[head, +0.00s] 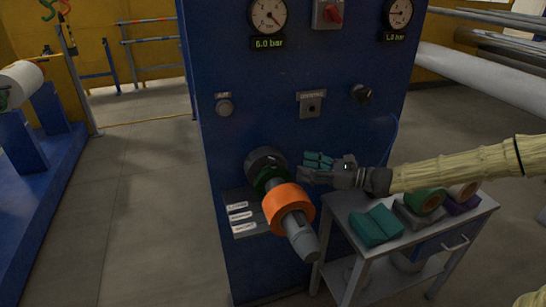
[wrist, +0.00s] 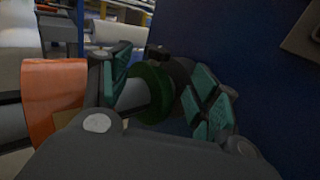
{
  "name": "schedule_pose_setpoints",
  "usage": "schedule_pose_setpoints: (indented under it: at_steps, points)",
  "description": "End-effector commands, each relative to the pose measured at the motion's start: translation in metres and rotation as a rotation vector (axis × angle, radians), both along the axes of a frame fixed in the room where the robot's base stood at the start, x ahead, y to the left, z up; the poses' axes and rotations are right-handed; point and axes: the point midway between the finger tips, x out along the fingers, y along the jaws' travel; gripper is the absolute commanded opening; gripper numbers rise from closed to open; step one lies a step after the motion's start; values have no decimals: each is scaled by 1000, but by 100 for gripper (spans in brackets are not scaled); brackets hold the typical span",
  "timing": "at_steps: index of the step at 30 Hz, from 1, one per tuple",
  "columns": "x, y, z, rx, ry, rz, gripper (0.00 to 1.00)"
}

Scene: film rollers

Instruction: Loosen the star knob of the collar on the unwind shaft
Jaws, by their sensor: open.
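The unwind shaft (head: 302,238) sticks out of the blue cabinet toward the viewer. It carries an orange ring (head: 283,205) in front and a dark green collar (head: 270,179) behind it, close to a black flange (head: 264,160). My gripper (head: 318,168) is at the right of the shaft, beside the green collar. In the wrist view its teal-padded fingers are open, with the green collar (wrist: 152,92) showing between them and the orange ring (wrist: 55,95) to the left. A small dark piece shows above the collar there; I cannot tell whether it is the star knob.
The blue cabinet (head: 300,65) stands right behind the shaft, with gauges and switches. Labelled plates (head: 240,217) are left of the shaft.

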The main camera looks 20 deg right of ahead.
Motion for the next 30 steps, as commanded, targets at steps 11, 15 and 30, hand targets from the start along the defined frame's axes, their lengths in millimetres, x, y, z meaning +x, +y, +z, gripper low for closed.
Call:
schedule_pose_setpoints:
  at_steps: [11,15,30]
  points:
    - [22,32,1,-2,3,6,62]
    - [32,46,1,-1,2,6,62]
    - [62,85,1,-1,1,6,62]
